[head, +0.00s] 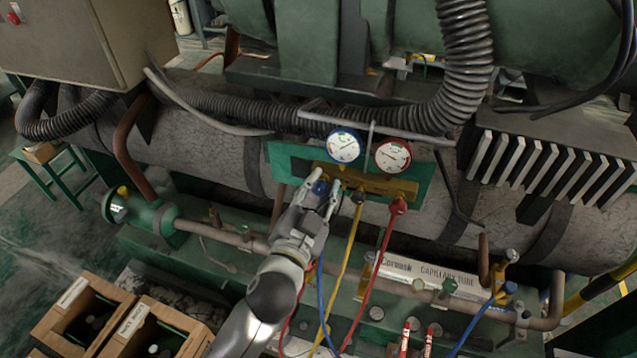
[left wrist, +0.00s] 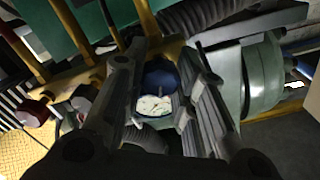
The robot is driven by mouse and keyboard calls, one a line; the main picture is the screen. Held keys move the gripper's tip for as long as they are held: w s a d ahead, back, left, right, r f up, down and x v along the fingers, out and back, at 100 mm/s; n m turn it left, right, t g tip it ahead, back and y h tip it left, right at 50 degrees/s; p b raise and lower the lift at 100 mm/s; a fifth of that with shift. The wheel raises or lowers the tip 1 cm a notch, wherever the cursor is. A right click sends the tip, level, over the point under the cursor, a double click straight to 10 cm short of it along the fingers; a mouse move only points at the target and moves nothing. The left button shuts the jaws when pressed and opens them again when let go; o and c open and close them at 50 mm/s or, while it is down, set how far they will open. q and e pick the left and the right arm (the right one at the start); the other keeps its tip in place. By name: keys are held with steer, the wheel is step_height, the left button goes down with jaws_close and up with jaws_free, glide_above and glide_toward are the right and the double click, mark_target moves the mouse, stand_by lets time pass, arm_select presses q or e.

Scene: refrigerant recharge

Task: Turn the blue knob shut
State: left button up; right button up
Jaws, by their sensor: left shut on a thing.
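The blue knob (head: 320,187) is at the left end of the brass manifold (head: 372,183), below the blue-rimmed gauge (head: 345,147). My left gripper (head: 327,188) reaches up from below, with its fingers on either side of the knob and shut on it. In the left wrist view the fingers of my left gripper (left wrist: 165,95) flank a dark blue round shape, which looks like the knob (left wrist: 159,74), with a white gauge face (left wrist: 153,105) next to it. The fingers partly hide the knob, and its turned angle cannot be told. My right gripper is not in view.
A red-rimmed gauge (head: 393,155) and a red knob (head: 398,206) are to the right on the manifold. Yellow (head: 345,260), red (head: 377,270) and blue (head: 322,300) hoses hang below, close to my left arm. Wooden boxes (head: 85,315) stand at the lower left.

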arm_select(q)
steer(key=m, duration=0.2)
steer(key=m+p, duration=0.1)
steer(key=shift+r+m+p, duration=0.3)
steer(key=shift+m, duration=0.1)
steer(key=m+p, duration=0.1)
steer(key=m, duration=0.2)
steer(key=shift+m, duration=0.4)
steer(key=m+p, duration=0.2)
steer(key=m, duration=0.2)
steer(key=shift+d+f, duration=0.1)
steer(key=shift+f+m+p, duration=0.1)
steer(key=shift+m+p, duration=0.25)
steer(key=shift+m, duration=1.05)
steer(key=shift+f, duration=0.1)
steer(key=o, duration=1.1)
steer(key=shift+c, duration=0.2)
steer(key=shift+s, duration=0.1)
